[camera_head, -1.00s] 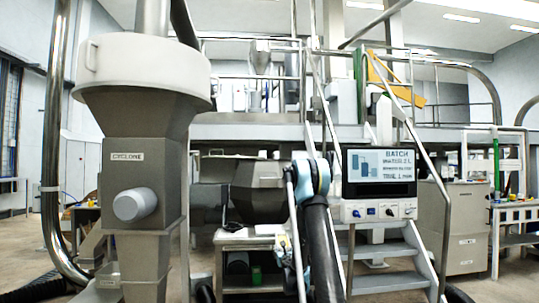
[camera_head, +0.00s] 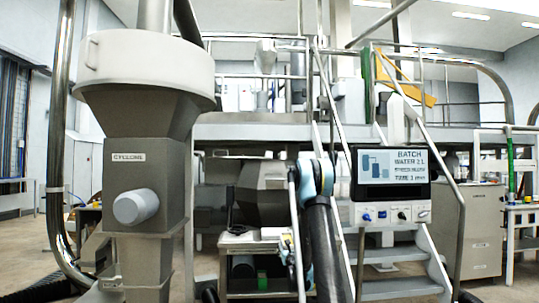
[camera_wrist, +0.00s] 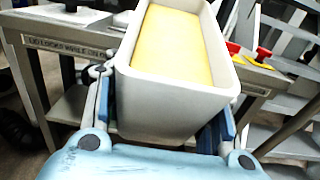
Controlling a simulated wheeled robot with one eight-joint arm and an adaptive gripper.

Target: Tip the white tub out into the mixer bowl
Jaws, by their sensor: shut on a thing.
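The white tub (camera_wrist: 165,100) fills the middle of the wrist view, long and deep with an open top. A smooth yellow mass (camera_wrist: 172,42) fills much of it. My gripper (camera_wrist: 165,118) is shut on the tub, one blue-padded finger along each side. In the head view my arm rises at the centre front, and I cannot make out the tub there. I cannot pick out the mixer bowl for certain in either view.
The cyclone (camera_head: 143,180) stands left. A batch screen (camera_head: 391,177) stands right of my arm, near metal steps (camera_head: 398,287). A dark grey hopper (camera_head: 262,206) is behind.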

